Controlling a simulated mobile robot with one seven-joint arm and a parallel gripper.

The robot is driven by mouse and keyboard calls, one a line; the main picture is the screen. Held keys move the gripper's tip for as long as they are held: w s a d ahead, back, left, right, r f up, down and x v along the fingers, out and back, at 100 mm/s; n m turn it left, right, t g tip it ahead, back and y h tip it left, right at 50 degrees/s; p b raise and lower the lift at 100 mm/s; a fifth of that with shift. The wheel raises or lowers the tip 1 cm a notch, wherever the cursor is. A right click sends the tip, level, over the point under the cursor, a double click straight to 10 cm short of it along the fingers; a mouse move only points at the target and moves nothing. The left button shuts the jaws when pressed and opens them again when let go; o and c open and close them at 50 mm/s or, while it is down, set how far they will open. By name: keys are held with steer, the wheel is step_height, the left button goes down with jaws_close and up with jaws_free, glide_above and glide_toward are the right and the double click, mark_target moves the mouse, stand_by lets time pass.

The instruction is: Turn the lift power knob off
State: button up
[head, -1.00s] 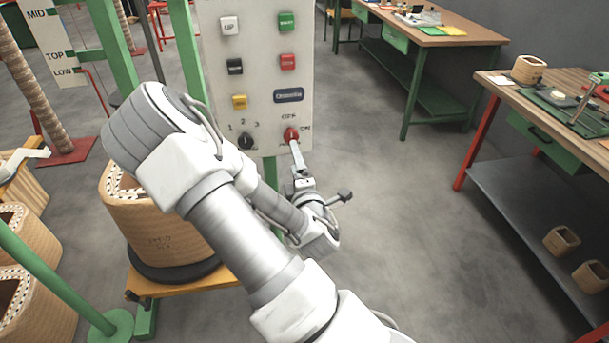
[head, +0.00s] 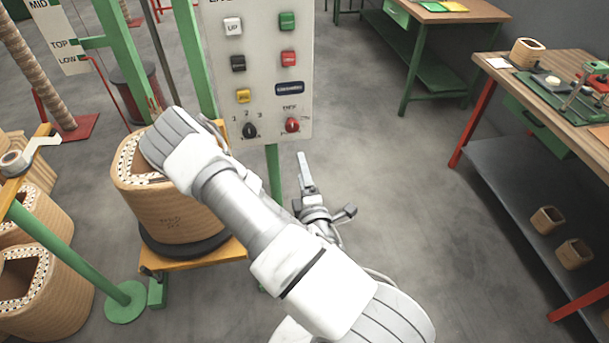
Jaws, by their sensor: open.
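The red lift power knob (head: 292,125) sits at the lower right of the white control panel (head: 265,75), under a small label that seems to read OFF. Its exact pointing direction is too small to tell. My gripper (head: 302,160) is below and slightly right of the knob, apart from it, with clear floor visible between them. Its fingers point up in the picture; it is open and holds nothing. A black selector knob (head: 250,131) marked 1, 2, 3 sits left of the red knob.
White, green, black, red and yellow buttons fill the panel above the knobs. A workbench (head: 560,95) is at the right. The floor (head: 390,180) between is clear.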

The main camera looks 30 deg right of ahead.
steer(key=shift+p+v, duration=0.55)
steer(key=shift+v, duration=0.45)
steer(key=shift+d+r, duration=0.1)
steer(key=shift+r, duration=0.05)
steer(key=w+a+r+m+g, duration=0.45)
steer(key=w+m+g, duration=0.2)
steer(key=m, duration=0.65)
steer(key=s+a+r+m+g+y, duration=0.1)
steer(key=s+a+r+g+y, duration=0.25)
steer(key=r, duration=0.55)
steer(key=s+a+r+g, duration=0.1)
steer(key=s+r, duration=0.5)
steer(key=s, duration=0.3)
steer(key=s+a+r+m+y, duration=0.1)
steer(key=s+a+r, duration=0.1)
steer(key=s+r, duration=0.4)
steer(key=s, duration=0.3)
steer(key=shift+s+r+g, duration=0.4)
